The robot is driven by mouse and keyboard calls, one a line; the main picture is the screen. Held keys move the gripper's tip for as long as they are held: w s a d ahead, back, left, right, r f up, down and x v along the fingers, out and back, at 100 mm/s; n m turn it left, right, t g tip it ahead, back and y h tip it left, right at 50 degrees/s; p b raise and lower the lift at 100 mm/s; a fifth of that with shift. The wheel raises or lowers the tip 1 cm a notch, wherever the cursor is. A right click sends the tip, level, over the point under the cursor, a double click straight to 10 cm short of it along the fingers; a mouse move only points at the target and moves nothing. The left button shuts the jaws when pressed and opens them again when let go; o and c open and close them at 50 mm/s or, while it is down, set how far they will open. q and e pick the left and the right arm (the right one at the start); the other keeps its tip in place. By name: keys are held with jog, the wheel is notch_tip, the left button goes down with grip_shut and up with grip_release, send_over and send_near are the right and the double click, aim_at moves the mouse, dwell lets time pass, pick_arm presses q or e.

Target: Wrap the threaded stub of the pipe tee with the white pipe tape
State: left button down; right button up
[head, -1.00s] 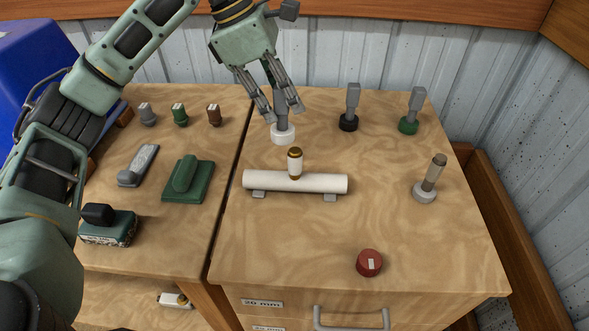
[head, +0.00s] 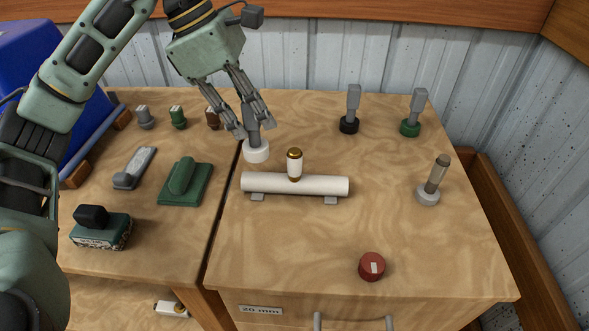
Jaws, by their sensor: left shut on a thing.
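The pipe tee (head: 325,186) is a white pipe lying on two small grey supports on the right-hand worktop. Its short stub (head: 294,166) stands upright from the middle, white around the side with brass-brown at the top and foot. I cannot tell whether the white is tape. My left gripper (head: 254,127) is shut on the grey handle of the white pipe tape (head: 257,151), whose white roll hangs below the fingers. The roll is behind and left of the stub, apart from it. Whether the roll touches the worktop is hard to tell. My right gripper is not in view.
A black-based tool (head: 349,124) and a green-based tool (head: 410,128) stand at the back right. A grey-based tool (head: 428,195) stands at right; a red round piece (head: 371,266) lies in front. The left worktop holds a green block (head: 186,185) and several small items.

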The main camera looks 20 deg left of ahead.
aim_at(245, 99)
pick_arm(q)
jog(key=shift+r, duration=0.15)
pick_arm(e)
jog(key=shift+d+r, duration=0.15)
pick_arm(q)
jog(key=r+p, duration=0.2)
jog(key=shift+a+r, duration=0.2)
jog(key=shift+r, duration=0.1)
notch_tip(245, 99, up, 2)
jog(key=shift+a+p, duration=0.15)
jog(key=shift+p, duration=0.9)
jog(key=shift+a+r+p, duration=0.15)
jog(key=shift+r+p, duration=0.4)
jog(key=shift+r, duration=0.1)
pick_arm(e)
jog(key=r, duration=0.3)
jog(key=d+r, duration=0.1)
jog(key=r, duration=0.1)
pick_arm(q)
jog(key=shift+f, duration=0.1)
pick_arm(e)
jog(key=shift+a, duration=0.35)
